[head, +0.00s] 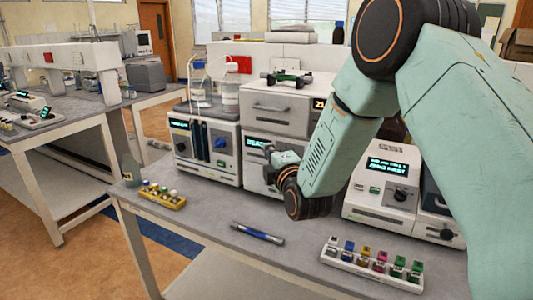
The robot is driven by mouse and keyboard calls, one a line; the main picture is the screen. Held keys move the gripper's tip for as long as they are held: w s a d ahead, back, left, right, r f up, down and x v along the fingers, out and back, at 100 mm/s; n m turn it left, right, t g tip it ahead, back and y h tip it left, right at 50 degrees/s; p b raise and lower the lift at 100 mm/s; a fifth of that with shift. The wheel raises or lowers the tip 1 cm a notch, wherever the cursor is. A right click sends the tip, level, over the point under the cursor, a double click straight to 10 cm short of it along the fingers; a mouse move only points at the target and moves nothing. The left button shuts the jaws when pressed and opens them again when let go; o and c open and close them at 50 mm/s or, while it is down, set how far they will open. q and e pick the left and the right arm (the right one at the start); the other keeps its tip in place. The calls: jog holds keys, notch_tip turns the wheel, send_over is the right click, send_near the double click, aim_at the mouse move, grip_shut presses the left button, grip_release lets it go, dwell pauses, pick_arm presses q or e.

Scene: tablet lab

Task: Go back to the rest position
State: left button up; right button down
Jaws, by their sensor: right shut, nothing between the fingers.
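My right arm comes in from the right and reaches over the bench, with its wrist bent low. My right gripper (270,152) is small and dark in front of the grey instrument in the middle. It is shut and holds nothing. I cannot tell whether it touches the instrument's front. My left gripper is not in view. My own arm hides part of the bench and the wall behind it.
The bench (215,232) holds a blue-grey pen-like tool (257,233), a white rack of coloured vials (371,262), a yellow vial rack (162,195) and a glass bottle (131,170). Instruments (207,150) line the back.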

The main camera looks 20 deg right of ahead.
jog(key=shift+s+d, duration=0.1)
jog(key=shift+s, duration=0.2)
jog(key=s+a+f+m+g+y+b, duration=0.1)
jog(key=s+a+f+m+g+b, duration=0.15)
jog(key=s+f+m, duration=0.5)
jog(key=s+a+f+m+g+b, duration=0.15)
jog(key=s+f+g, duration=0.25)
jog(key=f, duration=0.7)
jog(key=s+a+f+m+g+y+b, duration=0.1)
jog(key=s+f+m+g, duration=0.2)
jog(key=s+f+m, duration=0.45)
jog(key=s+a+f+g+b, duration=0.1)
jog(key=s+f+g+b, duration=0.3)
jog(key=s+f, duration=0.7)
jog(key=s+a+f+g+b, duration=0.1)
jog(key=s+f+g+b, duration=0.3)
jog(key=s+f, duration=0.7)
jog(key=s, duration=0.5)
jog(key=shift+s+m, duration=0.15)
jog(key=shift+m, duration=0.2)
jog(key=shift+r+g, duration=0.1)
jog(key=shift+g, duration=0.15)
